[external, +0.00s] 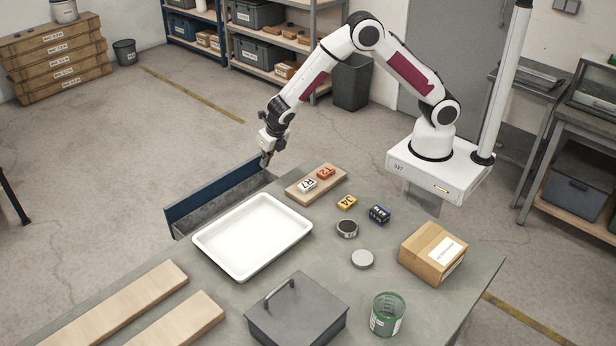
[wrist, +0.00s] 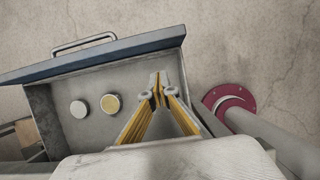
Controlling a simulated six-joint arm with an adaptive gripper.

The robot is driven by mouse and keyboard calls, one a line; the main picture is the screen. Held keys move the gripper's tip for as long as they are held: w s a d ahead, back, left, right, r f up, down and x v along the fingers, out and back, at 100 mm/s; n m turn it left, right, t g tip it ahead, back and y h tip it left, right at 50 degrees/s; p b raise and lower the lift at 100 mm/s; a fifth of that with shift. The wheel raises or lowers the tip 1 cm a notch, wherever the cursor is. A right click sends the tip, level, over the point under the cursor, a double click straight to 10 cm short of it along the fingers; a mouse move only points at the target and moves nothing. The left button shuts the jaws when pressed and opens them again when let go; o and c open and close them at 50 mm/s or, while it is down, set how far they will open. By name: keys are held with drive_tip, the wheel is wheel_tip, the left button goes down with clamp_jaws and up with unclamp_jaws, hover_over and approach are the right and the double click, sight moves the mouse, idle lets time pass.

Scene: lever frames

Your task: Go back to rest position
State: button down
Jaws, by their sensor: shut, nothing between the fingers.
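My gripper (external: 266,158) hangs at the far edge of the table, just above the open drawer with the blue front (external: 218,190). Its fingers point down and are shut with nothing between them. In the wrist view my gripper (wrist: 159,90) shows over the drawer's right part. In the external view most of the drawer's inside is hidden.
A white tray (external: 254,268) lies near the drawer. A wooden board (external: 330,192) carries a white and a red block. Yellow and dark blocks, a round tin, a grey disc, a cardboard box (external: 433,252), a green can (external: 386,315) and a grey lidded box (external: 296,325) stand on the table.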

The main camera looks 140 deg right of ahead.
drive_tip(key=s+a+r+m+t, duration=0.25)
drive_tip(key=a+r+m, duration=0.65)
drive_tip(key=a+r, duration=1.2)
drive_tip(key=s+a+r+m+t+y, duration=0.1)
drive_tip(key=s+a+m, duration=0.3)
drive_tip(key=s+a, duration=0.5)
drive_tip(key=s+a+r+m+t+y, duration=0.2)
drive_tip(key=s+a+r+m+y, duration=0.1)
drive_tip(key=s+a, duration=0.6)
drive_tip(key=shift+a+r+m, duration=0.85)
drive_tip(key=shift+a+m, duration=0.15)
drive_tip(key=shift+a, duration=0.25)
